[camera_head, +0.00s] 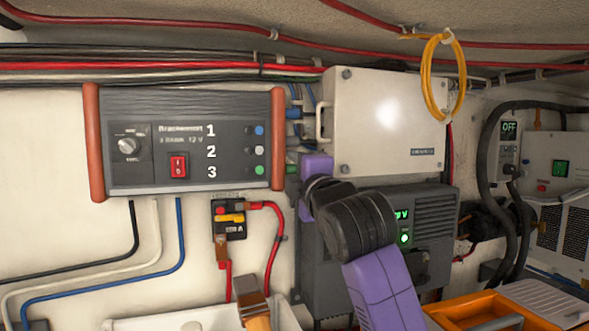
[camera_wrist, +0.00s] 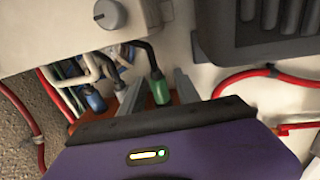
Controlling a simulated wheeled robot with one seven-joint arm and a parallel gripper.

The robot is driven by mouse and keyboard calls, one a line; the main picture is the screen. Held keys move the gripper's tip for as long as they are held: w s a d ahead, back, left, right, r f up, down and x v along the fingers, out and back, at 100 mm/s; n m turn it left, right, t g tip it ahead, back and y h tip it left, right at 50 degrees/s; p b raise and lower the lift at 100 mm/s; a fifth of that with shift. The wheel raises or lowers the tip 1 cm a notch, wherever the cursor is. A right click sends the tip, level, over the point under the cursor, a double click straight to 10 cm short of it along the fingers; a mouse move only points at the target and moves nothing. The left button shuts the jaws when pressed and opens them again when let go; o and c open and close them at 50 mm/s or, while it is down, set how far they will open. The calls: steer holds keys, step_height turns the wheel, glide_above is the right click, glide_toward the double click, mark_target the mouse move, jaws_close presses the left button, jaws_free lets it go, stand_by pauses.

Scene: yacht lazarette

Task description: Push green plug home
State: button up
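The green plug (camera_wrist: 160,89) shows in the wrist view with a black cable at its upper end. It lies between the two grey fingers of my gripper (camera_wrist: 156,88), nearer the right one, with gaps visible on both sides. The fingers are open. In the head view a bit of green plug (camera_head: 291,169) shows at the right side of the charger box (camera_head: 190,110), level with the green light marked 3. My purple gripper (camera_head: 304,172) is just right of it. The plug's front end and socket are hidden, so its depth cannot be told.
A blue plug (camera_wrist: 95,101) and a white-cabled plug (camera_wrist: 119,84) sit left of the green plug in the wrist view. A cream box (camera_head: 385,120) and a dark unit (camera_head: 435,225) stand close on the right. A yellow cable loop (camera_head: 432,75) hangs above.

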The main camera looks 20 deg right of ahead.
steer(key=c, duration=0.7)
jaws_close()
steer(key=shift+f, duration=0.15)
stand_by(0.3)
